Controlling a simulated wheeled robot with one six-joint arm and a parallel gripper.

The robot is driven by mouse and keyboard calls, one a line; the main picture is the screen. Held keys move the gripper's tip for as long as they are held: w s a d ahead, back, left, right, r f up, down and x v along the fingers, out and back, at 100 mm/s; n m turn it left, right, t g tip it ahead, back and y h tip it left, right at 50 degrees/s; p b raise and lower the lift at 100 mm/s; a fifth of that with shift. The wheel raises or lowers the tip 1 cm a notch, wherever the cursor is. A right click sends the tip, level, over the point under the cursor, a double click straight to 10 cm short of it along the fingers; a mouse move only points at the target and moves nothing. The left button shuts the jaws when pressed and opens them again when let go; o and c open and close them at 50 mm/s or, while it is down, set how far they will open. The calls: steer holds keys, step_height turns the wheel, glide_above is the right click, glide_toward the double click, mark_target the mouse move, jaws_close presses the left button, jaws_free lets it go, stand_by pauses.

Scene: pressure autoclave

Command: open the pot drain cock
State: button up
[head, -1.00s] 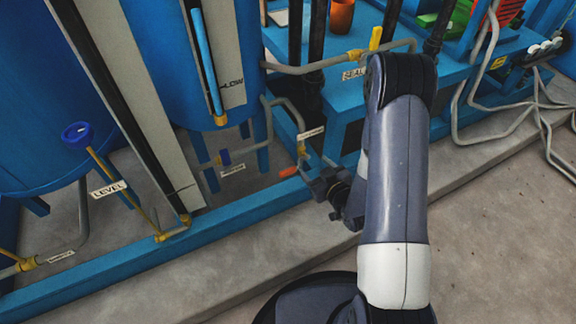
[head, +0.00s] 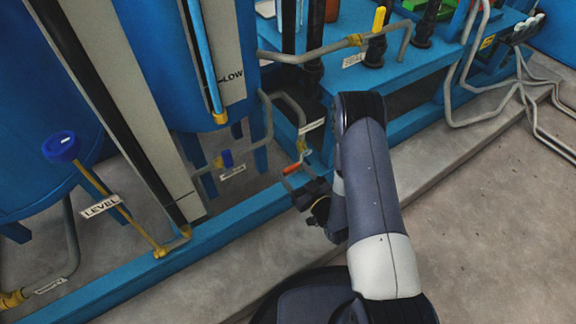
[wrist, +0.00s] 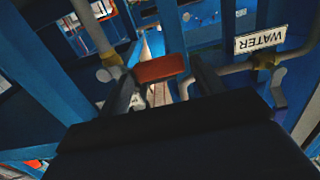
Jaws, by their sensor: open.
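A cock with an orange-red handle (head: 292,168) sits on the pipework low at the blue frame, below a white tag (head: 312,126) too small to read. I cannot tell from its tag whether this is the pot drain cock. In the wrist view the orange handle (wrist: 160,68) shows ahead, in the gap between my two dark fingers. My gripper (wrist: 165,82) is open. In the head view my gripper (head: 297,188) is just below the handle. Whether a finger touches it cannot be told.
A blue-handled valve (head: 226,158) is to the left, and a yellow-handled valve (head: 380,18) is above on the blue bench. A WATER tag (wrist: 261,39) hangs upside down on a pipe in the wrist view. Blue frame rails and pipes surround the gripper. Floor at right is clear.

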mark_target(292, 171)
steer(key=x, duration=0.4)
steer(key=shift+w+a+b, duration=0.25)
steer(key=shift+w+b, duration=0.1)
steer(key=c, duration=1.1)
